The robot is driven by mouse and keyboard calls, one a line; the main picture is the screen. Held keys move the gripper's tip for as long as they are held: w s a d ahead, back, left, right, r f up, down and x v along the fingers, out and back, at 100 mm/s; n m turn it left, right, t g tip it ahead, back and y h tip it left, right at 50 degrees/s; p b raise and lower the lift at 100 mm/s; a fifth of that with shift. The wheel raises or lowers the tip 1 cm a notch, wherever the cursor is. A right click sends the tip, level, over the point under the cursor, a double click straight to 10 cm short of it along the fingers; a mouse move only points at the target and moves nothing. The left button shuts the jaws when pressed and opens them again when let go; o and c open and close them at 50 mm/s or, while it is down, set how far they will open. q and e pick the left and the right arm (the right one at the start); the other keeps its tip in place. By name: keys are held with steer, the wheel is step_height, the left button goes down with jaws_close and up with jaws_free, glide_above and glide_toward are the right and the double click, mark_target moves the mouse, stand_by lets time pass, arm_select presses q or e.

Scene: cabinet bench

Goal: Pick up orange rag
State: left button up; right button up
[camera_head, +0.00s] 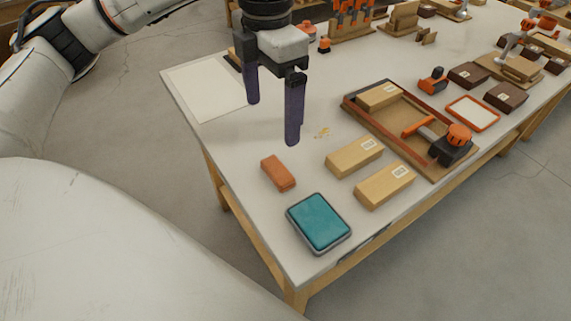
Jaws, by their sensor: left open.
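An orange rag (278,173), a small folded block shape, lies on the white table near its left front edge. My left gripper (272,120) hangs above the table with its two dark purple fingers spread apart and nothing between them. It is behind the rag in the picture, with its right finger nearest to the rag, and does not touch it. My right gripper does not show.
A teal-topped box (319,222) lies in front of the rag. Two cardboard boxes (354,157) (385,185) lie to its right. A tray (433,178) with a box and an orange-black tool lies beyond them. The table left of the rag is narrow but clear.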

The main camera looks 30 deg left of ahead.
arm_select(q)
steer(key=b, duration=0.3)
glide_above(278, 169)
step_height(278, 169, down, 4)
steer(key=f, duration=0.5)
steer(key=shift+s+a, duration=0.2)
steer(key=shift+a, duration=0.15)
steer(key=f, duration=0.5)
steer(key=shift+w+d+f+b, duration=0.15)
steer(key=shift+d+f+b, duration=0.15)
steer(key=shift+b, duration=0.05)
steer(key=c, duration=1.1)
